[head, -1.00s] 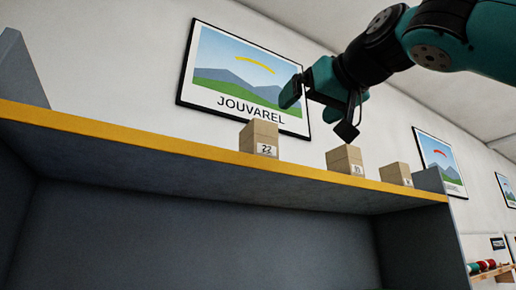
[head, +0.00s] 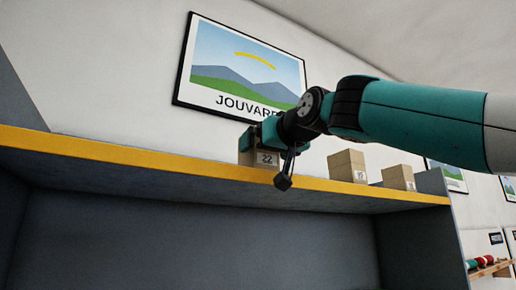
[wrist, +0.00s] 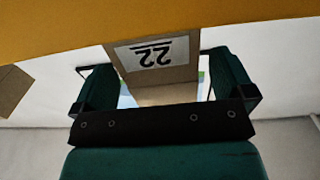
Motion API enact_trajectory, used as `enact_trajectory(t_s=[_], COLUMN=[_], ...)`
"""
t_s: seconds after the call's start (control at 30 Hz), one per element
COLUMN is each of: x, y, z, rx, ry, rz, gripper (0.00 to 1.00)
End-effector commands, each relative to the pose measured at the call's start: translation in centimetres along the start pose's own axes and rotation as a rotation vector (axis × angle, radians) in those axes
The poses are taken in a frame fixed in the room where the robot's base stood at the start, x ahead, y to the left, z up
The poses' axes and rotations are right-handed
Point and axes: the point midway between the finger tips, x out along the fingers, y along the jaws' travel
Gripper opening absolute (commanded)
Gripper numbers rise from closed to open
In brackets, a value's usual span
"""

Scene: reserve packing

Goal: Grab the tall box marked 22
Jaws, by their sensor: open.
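The tall cardboard box marked 22 (head: 246,158) stands on the yellow-edged shelf (head: 110,152), left of two other boxes. Its white label shows upside down in the wrist view, where the box (wrist: 155,72) lies between the two fingers. My gripper (head: 266,148) is at the box in the head view and hides its upper right part. In the wrist view my gripper (wrist: 165,82) is open, with a finger on each side of the box and a gap showing beside it. Whether either finger touches the box is hard to tell.
Two more boxes stand to the right on the shelf, a middle one (head: 346,166) and a far one (head: 398,177). A framed JOUVAREL poster (head: 235,65) hangs on the wall behind.

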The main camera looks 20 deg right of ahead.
Motion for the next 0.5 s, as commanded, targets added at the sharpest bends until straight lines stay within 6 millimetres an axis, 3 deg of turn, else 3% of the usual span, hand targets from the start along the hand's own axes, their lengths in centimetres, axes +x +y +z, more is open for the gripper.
enact_trajectory(t_s=[0.13, 0.4, 0.5], x=[1.9, 2.3, 2.3], y=[0.0, 0.0, 0.0], z=[-0.3, -0.1, -0.1], rx=[-0.001, 0.0, 0.0], ry=[-0.001, 0.001, 0.001], rz=[0.001, 0.0, 0.0], gripper=[1.0, 1.0, 0.79])
